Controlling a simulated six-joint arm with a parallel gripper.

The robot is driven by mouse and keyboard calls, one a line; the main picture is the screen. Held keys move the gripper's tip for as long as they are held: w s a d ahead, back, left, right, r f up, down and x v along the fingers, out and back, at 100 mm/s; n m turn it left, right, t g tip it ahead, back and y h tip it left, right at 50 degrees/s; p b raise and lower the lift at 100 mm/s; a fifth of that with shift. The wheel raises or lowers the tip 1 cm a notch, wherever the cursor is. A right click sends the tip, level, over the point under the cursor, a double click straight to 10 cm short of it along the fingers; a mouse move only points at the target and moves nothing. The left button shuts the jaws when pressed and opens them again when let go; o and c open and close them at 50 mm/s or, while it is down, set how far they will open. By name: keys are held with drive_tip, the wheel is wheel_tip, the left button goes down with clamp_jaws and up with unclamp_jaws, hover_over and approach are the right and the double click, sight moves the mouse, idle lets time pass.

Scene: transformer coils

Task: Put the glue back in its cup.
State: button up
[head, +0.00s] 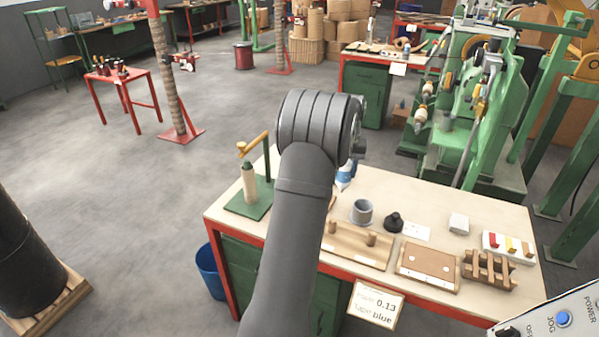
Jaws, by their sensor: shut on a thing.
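A small blue-and-white bottle, which looks like the glue (344,178), shows just right of my arm, near the back of the bench. My arm hides part of it. My gripper (356,158) is mostly hidden behind my own wrist, with only a dark part showing just above the bottle. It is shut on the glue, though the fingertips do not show. A grey round cup (363,211) stands upright on the bench, in front of and to the right of the bottle. The cup and the bottle are apart.
Around the cup on the bench (413,187) are a black knob-like piece (394,222), a wooden peg board (358,246), a brown board (430,264), a wooden rack (487,270) and a white box (459,223). A green stand (250,195) is left of my arm.

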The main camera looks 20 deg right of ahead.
drive_tip(key=s+d, duration=0.4)
drive_tip(key=d, duration=0.3)
wheel_tip(320, 180, down, 8)
drive_tip(key=shift+a, duration=0.2)
idle(0.4)
drive_tip(key=shift+w+f, duration=0.1)
drive_tip(key=o, duration=1.1)
